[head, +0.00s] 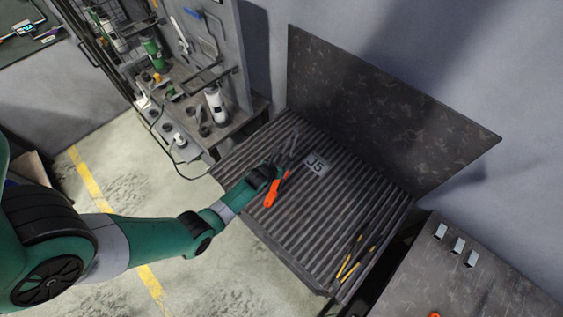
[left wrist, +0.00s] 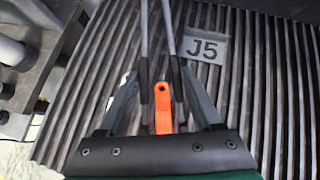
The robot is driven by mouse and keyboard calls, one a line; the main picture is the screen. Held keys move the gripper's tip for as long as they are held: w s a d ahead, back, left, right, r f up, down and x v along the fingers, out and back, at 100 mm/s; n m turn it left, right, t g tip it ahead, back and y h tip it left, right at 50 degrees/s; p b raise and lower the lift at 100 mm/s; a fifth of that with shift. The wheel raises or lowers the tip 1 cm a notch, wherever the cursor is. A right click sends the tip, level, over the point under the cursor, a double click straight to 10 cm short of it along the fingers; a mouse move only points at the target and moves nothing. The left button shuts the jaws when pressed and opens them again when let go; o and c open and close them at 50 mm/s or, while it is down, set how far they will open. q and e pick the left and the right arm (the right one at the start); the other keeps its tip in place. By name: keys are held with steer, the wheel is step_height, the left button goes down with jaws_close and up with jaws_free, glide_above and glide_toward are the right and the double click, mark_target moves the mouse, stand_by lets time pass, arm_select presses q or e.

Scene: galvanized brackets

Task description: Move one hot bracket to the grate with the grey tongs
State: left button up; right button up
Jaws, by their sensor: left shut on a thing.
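My left gripper (head: 272,174) is over the slatted grate (head: 240,172) and is shut on the grey tongs (head: 292,146). In the left wrist view, the gripper's fingers (left wrist: 162,82) close on the tongs' black grips, and the two thin grey arms of the tongs (left wrist: 145,35) point away over the slats. An orange piece (left wrist: 163,110) shows between the grips; I cannot tell whether it belongs to the tongs. Three small pale metal brackets (head: 457,245) stand in a row on the dark table at the right, apart from the gripper. My right gripper is not in view.
A plate marked J5 (head: 316,164) lies on the grate. Yellow-handled tools (head: 349,268) lie at its near right. A tall dark panel (head: 380,112) rises behind the grate. A cluttered workbench (head: 190,110) stands at the left. The dark table (head: 425,275) has bare room near the brackets.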

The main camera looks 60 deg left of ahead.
step_height(320, 180, up, 11)
steer(key=p, duration=0.9)
steer(key=shift+p, duration=0.35)
steer(key=o, duration=0.8)
arm_select(q)
step_height(320, 180, up, 15)
steer(key=shift+f, duration=0.2)
